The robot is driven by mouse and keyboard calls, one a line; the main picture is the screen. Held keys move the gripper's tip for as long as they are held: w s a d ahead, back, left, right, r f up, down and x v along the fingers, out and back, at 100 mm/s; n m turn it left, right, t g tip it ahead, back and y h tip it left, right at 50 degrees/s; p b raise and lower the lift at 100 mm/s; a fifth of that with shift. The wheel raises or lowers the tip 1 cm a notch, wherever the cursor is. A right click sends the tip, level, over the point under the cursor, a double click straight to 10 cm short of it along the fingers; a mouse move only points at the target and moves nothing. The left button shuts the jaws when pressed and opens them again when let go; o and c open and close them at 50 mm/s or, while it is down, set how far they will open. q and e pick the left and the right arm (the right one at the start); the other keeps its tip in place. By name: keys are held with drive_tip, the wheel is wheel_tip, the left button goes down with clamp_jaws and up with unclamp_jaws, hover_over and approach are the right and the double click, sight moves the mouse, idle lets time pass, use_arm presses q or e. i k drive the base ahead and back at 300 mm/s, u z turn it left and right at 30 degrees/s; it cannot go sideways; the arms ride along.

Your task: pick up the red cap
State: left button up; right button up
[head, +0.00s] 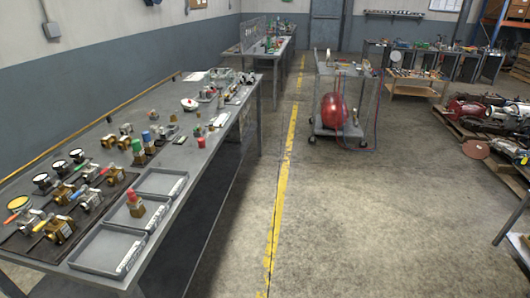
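Two red pieces that could be the red cap show on the long grey workbench (75,143) at the left. A small loose red piece (201,142) stands near the bench's right edge, beyond the trays. A red top (131,195) sits on a brass fitting (136,209) in the middle one of three grey trays. I cannot tell from this view which of them is the cap. Neither of my grippers is in view.
Brass valves (60,229), gauges and fittings with green (137,146) and blue tops crowd the bench. The near tray (105,250) and far tray (160,182) look empty. A cart with a red tank (333,111) stands beyond.

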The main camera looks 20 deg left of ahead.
sight(201, 144)
drive_tip(key=u, duration=0.25)
drive_tip(key=i, duration=1.4)
drive_tip(key=u, duration=1.85)
drive_tip(key=i, duration=0.45)
drive_tip(key=u, duration=0.55)
